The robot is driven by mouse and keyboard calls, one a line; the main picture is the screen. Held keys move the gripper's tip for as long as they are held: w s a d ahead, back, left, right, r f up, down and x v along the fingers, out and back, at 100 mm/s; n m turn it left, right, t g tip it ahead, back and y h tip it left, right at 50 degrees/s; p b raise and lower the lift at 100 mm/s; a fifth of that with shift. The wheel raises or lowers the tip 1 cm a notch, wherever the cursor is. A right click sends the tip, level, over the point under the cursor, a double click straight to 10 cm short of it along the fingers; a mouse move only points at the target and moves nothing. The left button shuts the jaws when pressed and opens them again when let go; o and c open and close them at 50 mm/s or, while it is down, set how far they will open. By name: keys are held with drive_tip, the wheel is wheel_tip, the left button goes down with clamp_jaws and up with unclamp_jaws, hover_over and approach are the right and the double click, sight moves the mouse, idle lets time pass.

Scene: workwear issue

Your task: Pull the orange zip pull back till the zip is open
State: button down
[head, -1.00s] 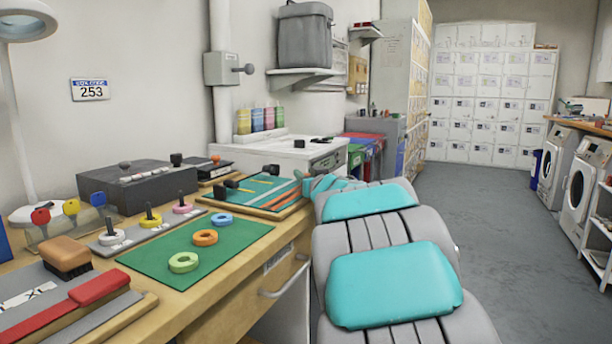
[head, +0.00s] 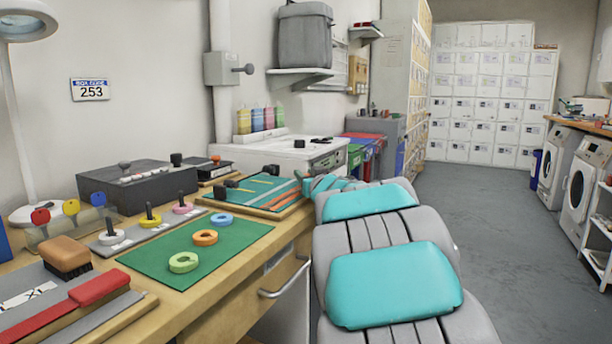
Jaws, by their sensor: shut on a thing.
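A teal board (head: 228,201) with yellow and orange strips and small dark blocks lies on the wooden bench, left of my arm's far end. My gripper (head: 302,182) is at the right edge of this board, small and partly hidden behind my own grey and teal arm. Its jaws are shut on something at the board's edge. The orange zip pull is not clearly visible; it is at the fingertips, too small to make out. How far the zip is open cannot be told from here.
A green mat (head: 150,262) with green, orange and blue rings lies nearer on the bench (head: 222,297). Coloured rings on pegs stand behind it. A brush (head: 66,256) and red block are at lower left. A dark control box (head: 135,186) stands by the wall. Floor to the right is clear.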

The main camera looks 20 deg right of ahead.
sight(274, 205)
drive_tip(key=shift+a, duration=0.1)
drive_tip(key=s+a+b, duration=0.1)
drive_tip(key=s+a, duration=0.2)
drive_tip(key=a, duration=0.1)
drive_tip(key=s+a+b, duration=0.2)
drive_tip(key=s+a, duration=0.1)
drive_tip(key=a, duration=0.1)
drive_tip(key=s+a+b, duration=0.1)
drive_tip(key=s+a, duration=0.2)
drive_tip(key=a, duration=0.1)
drive_tip(key=shift+s+f+b, duration=0.15)
drive_tip(key=shift+s+b, duration=0.05)
drive_tip(key=shift+b, duration=0.2)
drive_tip(key=c, duration=0.6)
unclamp_jaws()
